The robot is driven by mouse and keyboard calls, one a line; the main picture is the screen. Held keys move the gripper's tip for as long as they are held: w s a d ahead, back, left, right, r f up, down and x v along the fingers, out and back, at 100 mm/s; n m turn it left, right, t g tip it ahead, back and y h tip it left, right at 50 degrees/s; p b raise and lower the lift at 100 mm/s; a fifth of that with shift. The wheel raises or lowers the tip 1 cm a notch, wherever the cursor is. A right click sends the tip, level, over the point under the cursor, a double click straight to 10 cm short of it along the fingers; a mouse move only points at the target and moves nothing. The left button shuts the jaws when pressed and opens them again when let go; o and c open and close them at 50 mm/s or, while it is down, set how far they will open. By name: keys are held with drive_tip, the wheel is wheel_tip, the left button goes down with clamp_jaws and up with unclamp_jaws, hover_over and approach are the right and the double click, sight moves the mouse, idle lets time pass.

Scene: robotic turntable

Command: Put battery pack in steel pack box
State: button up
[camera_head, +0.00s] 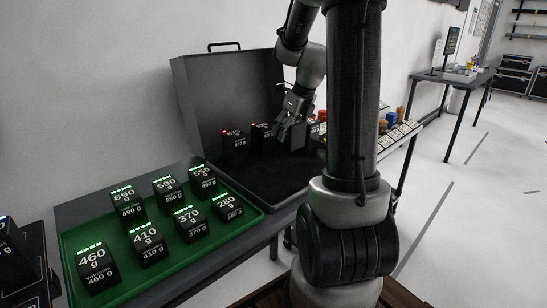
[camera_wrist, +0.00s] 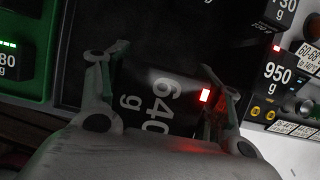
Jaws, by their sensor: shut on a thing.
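My gripper (camera_head: 286,124) is over the open dark grey box (camera_head: 200,90), whose lid stands up at the back. In the wrist view my gripper (camera_wrist: 160,85) is shut on a black battery pack (camera_wrist: 150,95) marked 640 g, with a red light. In the head view this pack (camera_head: 293,138) is partly hidden by the fingers and is at the right part of the box. I cannot tell whether it touches the box floor. Two other black packs with red lights, one at the left (camera_head: 233,141) and one in the middle (camera_head: 261,131), stand in the box.
A green tray (camera_head: 72,250) at the front left holds several black packs with green lights. To the right of the box is a narrow table with coloured parts and labels (camera_head: 392,133). The front of the box floor (camera_head: 255,185) is clear. My arm hides part of the right side.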

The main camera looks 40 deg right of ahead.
sight(287, 145)
drive_tip(key=f, duration=0.6)
drive_tip(key=shift+w, duration=0.3)
drive_tip(key=shift+f, duration=1.95)
drive_tip(key=o, duration=1.9)
drive_tip(key=shift+f, duration=0.1)
